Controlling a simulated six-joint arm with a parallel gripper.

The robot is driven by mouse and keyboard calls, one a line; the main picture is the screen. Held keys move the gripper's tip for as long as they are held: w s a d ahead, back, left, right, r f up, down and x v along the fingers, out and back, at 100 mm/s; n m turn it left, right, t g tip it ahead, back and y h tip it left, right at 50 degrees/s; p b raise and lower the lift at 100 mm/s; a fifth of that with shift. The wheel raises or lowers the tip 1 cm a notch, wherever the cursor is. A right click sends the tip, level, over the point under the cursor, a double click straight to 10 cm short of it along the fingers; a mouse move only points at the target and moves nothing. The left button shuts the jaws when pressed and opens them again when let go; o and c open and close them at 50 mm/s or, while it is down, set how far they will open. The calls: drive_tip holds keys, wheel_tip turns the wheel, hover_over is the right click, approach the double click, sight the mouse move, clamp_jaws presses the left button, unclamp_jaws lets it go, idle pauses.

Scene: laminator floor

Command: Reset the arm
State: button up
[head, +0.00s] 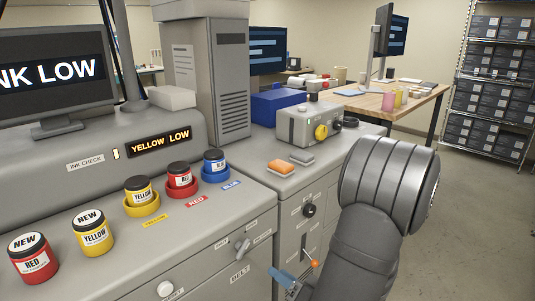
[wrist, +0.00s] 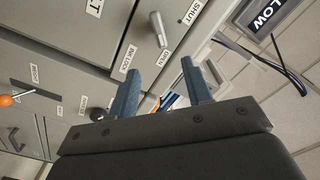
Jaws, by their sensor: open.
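My arm comes in from the lower right in the head view, with a large grey ribbed joint and a dark link below it. My gripper (head: 283,277) is low in that view, in front of the cabinet front (head: 222,280), and mostly cut off or hidden by my arm. In the wrist view my gripper (wrist: 162,82) shows two blue fingers spread apart with nothing held between them. Beyond them is the cabinet front with a small handle (wrist: 159,29) between labels reading SHUT and OPEN. I cannot tell whether a finger touches the cabinet.
New red (head: 33,258) and new yellow (head: 92,233) ink jars stand on the counter. Yellow (head: 139,191), red (head: 180,177) and blue (head: 215,163) jars sit in coloured holders. An orange-knobbed lever (head: 314,264) is beside my gripper. Open floor (head: 460,240) lies right.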

sight(245, 248)
drive_tip(key=x, duration=1.2)
drive_tip(key=shift+w+a, duration=0.15)
drive_tip(key=shift+w, duration=0.05)
drive_tip(key=v, duration=1.6)
drive_tip(key=x, duration=1.7)
drive_tip(key=shift+w+a, duration=0.15)
drive_tip(key=shift+a, duration=0.1)
drive_tip(key=n, duration=0.3)
drive_tip(key=shift+r+n, duration=0.1)
drive_tip(key=shift+n, duration=2.1)
